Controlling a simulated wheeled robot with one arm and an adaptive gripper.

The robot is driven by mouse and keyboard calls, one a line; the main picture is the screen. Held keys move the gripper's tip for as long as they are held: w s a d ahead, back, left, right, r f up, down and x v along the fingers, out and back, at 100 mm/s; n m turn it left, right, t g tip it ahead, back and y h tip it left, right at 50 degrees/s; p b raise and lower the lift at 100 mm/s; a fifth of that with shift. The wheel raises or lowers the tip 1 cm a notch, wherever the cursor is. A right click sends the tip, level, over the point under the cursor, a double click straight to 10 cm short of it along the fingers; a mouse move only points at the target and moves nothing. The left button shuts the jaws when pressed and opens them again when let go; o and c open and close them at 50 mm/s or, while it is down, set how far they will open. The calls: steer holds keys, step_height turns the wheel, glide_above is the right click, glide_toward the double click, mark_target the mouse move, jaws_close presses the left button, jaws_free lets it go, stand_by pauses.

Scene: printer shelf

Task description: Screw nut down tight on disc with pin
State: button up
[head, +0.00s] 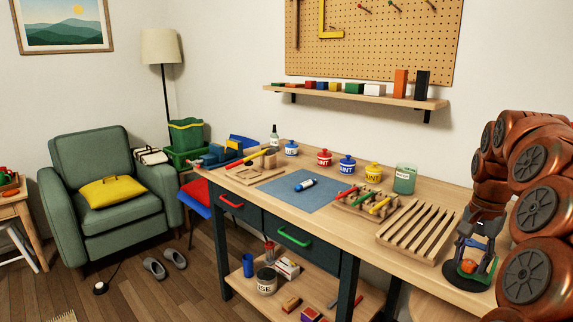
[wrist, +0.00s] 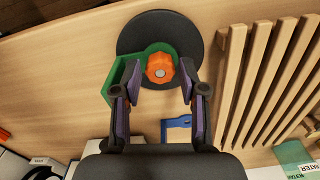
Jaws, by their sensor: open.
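An orange nut (wrist: 160,66) with a grey pin tip (wrist: 159,73) at its middle sits over a dark round disc (wrist: 170,30) in the wrist view. The nut also shows in the head view (head: 470,266), at the right end of the workbench. My gripper (wrist: 155,88) is open, one finger on each side near the nut, with gaps visible between. It also shows in the head view (head: 476,240), pointing down. How far down the pin the nut sits is not clear.
A slatted wooden rack (head: 415,232) stands left of the disc in the head view. A tool holder (head: 368,203) and a blue mat (head: 302,192) lie farther left. Jars, including a green one (head: 404,178), stand along the wall.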

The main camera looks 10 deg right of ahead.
steer(key=n+p, duration=0.4)
steer(key=n, duration=0.1)
steer(key=shift+r+n, duration=0.2)
steer(key=shift+n, duration=0.1)
steer(key=shift+f+n+p, duration=0.25)
steer(key=shift+n+p, duration=0.3)
steer(key=shift+n, duration=0.55)
